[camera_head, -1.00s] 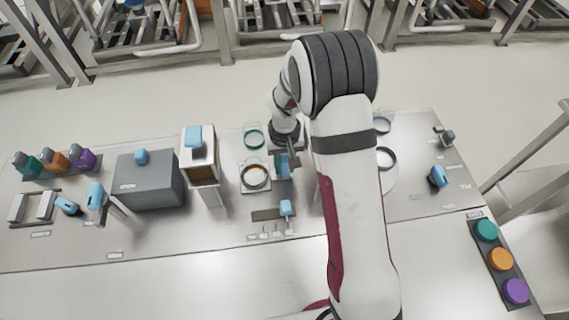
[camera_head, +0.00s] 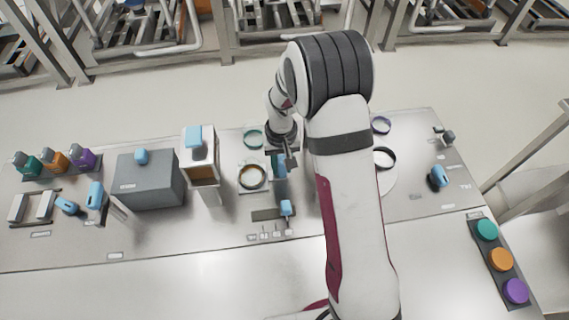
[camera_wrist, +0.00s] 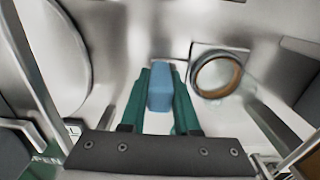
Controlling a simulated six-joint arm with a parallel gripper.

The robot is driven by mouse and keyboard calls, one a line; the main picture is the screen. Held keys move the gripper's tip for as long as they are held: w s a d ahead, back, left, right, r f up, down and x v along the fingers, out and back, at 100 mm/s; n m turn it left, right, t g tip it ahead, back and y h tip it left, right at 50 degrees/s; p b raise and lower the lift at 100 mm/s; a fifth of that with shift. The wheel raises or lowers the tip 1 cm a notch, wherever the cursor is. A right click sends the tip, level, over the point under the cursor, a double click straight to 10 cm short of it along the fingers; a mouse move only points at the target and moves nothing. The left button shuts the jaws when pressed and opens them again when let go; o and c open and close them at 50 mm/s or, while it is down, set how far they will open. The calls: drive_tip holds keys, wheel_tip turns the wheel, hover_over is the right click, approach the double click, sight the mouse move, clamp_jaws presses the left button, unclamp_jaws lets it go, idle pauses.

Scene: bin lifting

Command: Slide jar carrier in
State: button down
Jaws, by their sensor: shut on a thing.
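The jar carrier is a pale square plate (camera_head: 242,188) bearing a dark-rimmed ring with brown inside (camera_head: 253,177); the ring also shows in the wrist view (camera_wrist: 217,74). A blue handle block (camera_head: 280,170) stands close to the plate's right side. My gripper (camera_head: 287,160) reaches down from above to this handle. In the wrist view my gripper's two teal fingers (camera_wrist: 161,78) are shut on the blue handle (camera_wrist: 160,94), one on each side. The handle's join to the carrier is not clear.
A white tower with a blue top (camera_head: 199,165) stands left of the carrier, and a grey box (camera_head: 149,182) farther left. A teal ring (camera_head: 253,139) lies behind. A small blue knob (camera_head: 286,208) is in front. A white round plate (camera_head: 386,183) lies right of my arm.

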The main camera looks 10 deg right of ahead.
sight(253, 163)
drive_tip(key=a, duration=0.7)
drive_tip(key=c, duration=0.6)
unclamp_jaws()
drive_tip(key=shift+c, duration=0.2)
drive_tip(key=shift+r, duration=0.15)
wheel_tip(253, 163, up, 16)
drive_tip(key=shift+f, duration=0.2)
